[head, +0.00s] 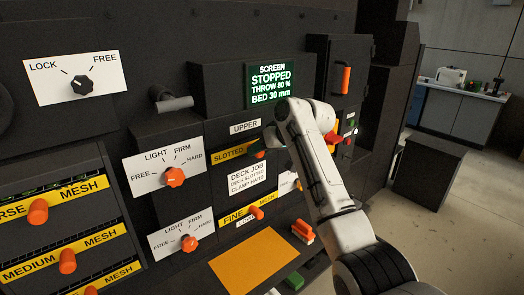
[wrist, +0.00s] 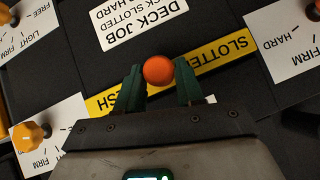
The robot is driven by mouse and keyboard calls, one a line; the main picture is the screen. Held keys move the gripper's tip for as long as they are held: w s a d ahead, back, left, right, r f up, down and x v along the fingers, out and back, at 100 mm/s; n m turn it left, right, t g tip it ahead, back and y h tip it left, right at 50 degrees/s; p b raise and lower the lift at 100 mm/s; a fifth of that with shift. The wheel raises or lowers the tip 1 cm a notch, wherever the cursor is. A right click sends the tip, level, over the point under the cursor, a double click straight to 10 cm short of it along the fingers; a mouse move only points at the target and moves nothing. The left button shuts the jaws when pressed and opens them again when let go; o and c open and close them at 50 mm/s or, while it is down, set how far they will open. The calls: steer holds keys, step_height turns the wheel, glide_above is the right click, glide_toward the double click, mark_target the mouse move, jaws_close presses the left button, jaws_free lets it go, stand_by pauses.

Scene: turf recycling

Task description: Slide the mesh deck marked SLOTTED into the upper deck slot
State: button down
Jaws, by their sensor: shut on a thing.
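The SLOTTED mesh deck shows as a yellow front strip (head: 229,153) under the UPPER label (head: 244,127), at the upper deck slot. How deep it sits in the slot cannot be told. The strip also shows in the wrist view (wrist: 222,49), upside down, with an orange ball knob (wrist: 159,70). My gripper (wrist: 160,88) is shut on this knob, a dark green finger on each side. In the head view my gripper (head: 258,151) is at the right part of the strip and my arm hides the strip's right end.
A FINE MESH deck (head: 240,218) sits below, with its own orange knob. Clamp dials (head: 174,176) flank the slots. A job card (head: 247,180) reads DECK SLOTTED, CLAMP HARD. The screen (head: 271,87) reads STOPPED. More decks (head: 67,262) stand in the left rack.

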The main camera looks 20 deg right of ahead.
steer(key=shift+w, duration=0.1)
steer(key=c, duration=0.6)
jaws_free()
steer(key=shift+f, duration=0.2)
steer(key=b+v, duration=0.3)
steer(key=v, duration=0.8)
steer(key=shift+a+r, duration=0.1)
steer(key=shift+r, duration=0.05)
